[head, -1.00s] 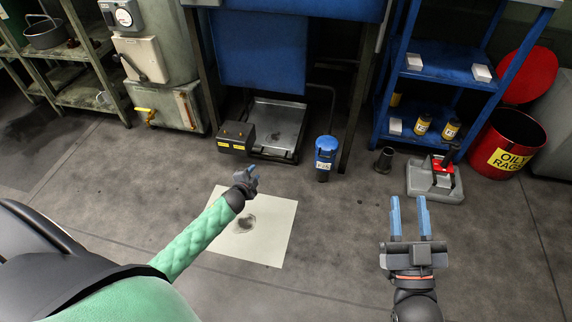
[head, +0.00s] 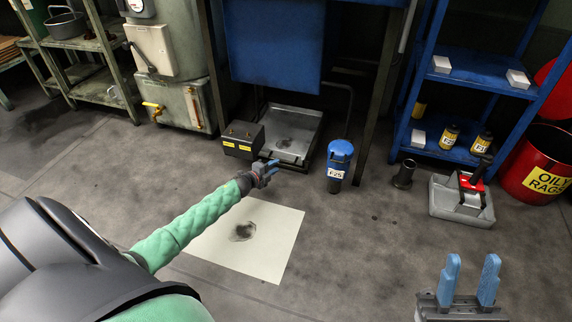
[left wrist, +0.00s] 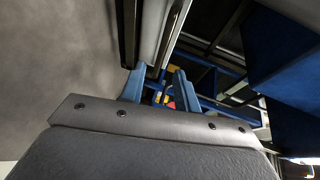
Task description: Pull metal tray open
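The metal tray (head: 296,122) is a shallow grey pan with a dark stain, on the floor under the blue machine. My left gripper (head: 268,170) is just in front of the tray's near edge. In the left wrist view its blue fingers (left wrist: 160,90) are spread apart. A grey metal edge (left wrist: 155,45) runs toward the gap between them there; I cannot tell whether they touch it. My right gripper (head: 470,280) is open and empty at the lower right, far from the tray.
A dark box (head: 243,138) stands at the tray's left. A blue-topped canister (head: 339,165) stands to its right. A pale stained sheet (head: 270,240) lies on the floor in front. A blue shelf (head: 480,70), a red bin (head: 540,165) and a grey tray with a red tool (head: 462,198) are at right.

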